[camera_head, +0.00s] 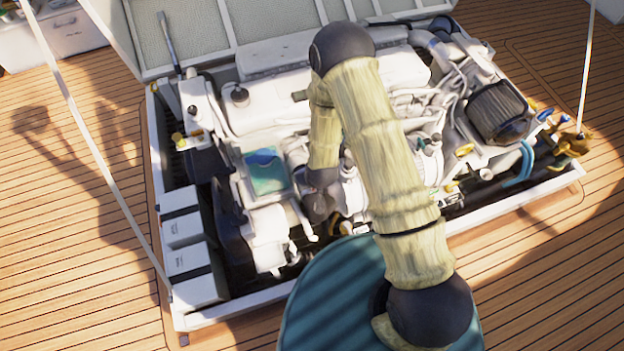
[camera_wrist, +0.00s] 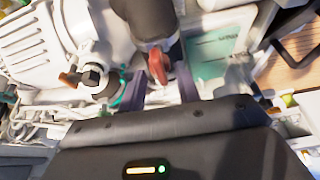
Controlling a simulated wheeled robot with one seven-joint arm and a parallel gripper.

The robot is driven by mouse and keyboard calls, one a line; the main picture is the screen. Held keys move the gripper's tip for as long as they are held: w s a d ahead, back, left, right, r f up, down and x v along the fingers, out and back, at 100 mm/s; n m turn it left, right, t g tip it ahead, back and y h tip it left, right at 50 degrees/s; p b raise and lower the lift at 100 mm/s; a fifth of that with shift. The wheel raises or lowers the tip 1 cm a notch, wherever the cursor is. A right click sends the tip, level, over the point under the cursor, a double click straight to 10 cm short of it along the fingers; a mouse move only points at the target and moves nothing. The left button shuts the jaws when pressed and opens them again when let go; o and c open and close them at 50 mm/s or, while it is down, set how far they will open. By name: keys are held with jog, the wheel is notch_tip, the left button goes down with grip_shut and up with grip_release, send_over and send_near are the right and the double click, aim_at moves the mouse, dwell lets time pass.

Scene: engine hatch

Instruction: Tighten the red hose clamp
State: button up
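The red hose clamp (camera_wrist: 158,66) shows in the wrist view as a small red tab at the lower end of a black hose (camera_wrist: 148,18). My gripper (camera_wrist: 160,84) is open, with one dark finger to the left of the red tab and one to the right. The tab stands between the fingers, with gaps on both sides; I see no clear contact. In the head view my arm reaches down over the middle of the engine. The clamp cannot be made out there, and my gripper's fingers cannot be made out either.
The white engine (camera_head: 275,105) sits in an open hatch with a raised white rim (camera_head: 240,308). An orange-brown handle (camera_wrist: 70,78) with a black bolt is left of my fingers. A teal-topped box (camera_head: 265,170) is near my wrist. Pipes and hoses crowd the area.

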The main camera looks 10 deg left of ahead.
jog(key=shift+r, duration=0.15)
jog(key=p+v, duration=0.3)
jog(key=v, duration=1.4)
jog(key=shift+p, duration=0.4)
jog(key=shift+r, duration=0.1)
jog(key=s+d+r+m+g+h, duration=0.15)
jog(key=d+r+m, duration=0.35)
jog(key=d+r, duration=1.3)
jog(key=w+p+v, duration=0.1)
jog(key=p+v, duration=0.6)
jog(key=w+r+p+v, duration=0.1)
jog(key=w+p+v, duration=0.1)
jog(key=p+v, duration=0.5)
jog(key=shift+a+r, duration=0.4)
jog(key=shift+r, duration=0.2)
jog(key=shift+f+h, duration=0.1)
jog(key=shift+h, duration=0.15)
